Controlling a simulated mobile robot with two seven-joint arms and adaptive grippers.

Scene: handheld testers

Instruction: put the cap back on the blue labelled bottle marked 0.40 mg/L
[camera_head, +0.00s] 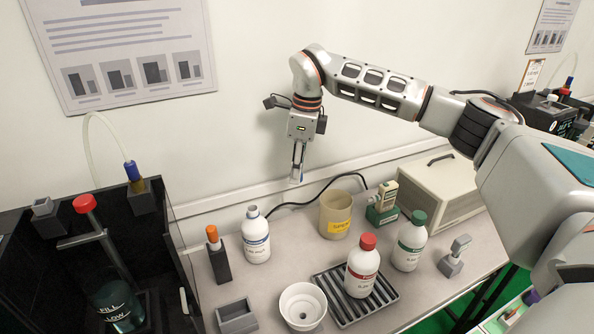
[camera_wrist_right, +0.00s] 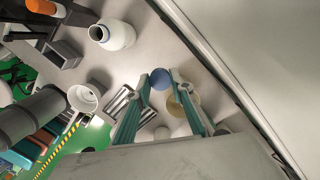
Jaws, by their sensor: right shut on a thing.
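The blue-labelled white bottle (camera_head: 256,240) stands upright and uncapped on the bench, left of centre. Its open neck also shows in the right wrist view (camera_wrist_right: 98,33); the label's figures are too small to read. My right gripper (camera_head: 297,176) is up in the air, above and to the right of that bottle in the head view, fingers pointing down. It is shut on a blue cap (camera_wrist_right: 161,77), which sits between the fingertips in the right wrist view. The cap is apart from the bottle. My left gripper is out of view.
A red-capped bottle (camera_head: 362,268) stands on a ribbed rack (camera_head: 340,315). A green-capped bottle (camera_head: 409,243), a beaker with a yellow label (camera_head: 336,213), a white bowl (camera_head: 303,306) and an orange-topped holder (camera_head: 217,255) stand around. A dark tank (camera_head: 169,250) is at left.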

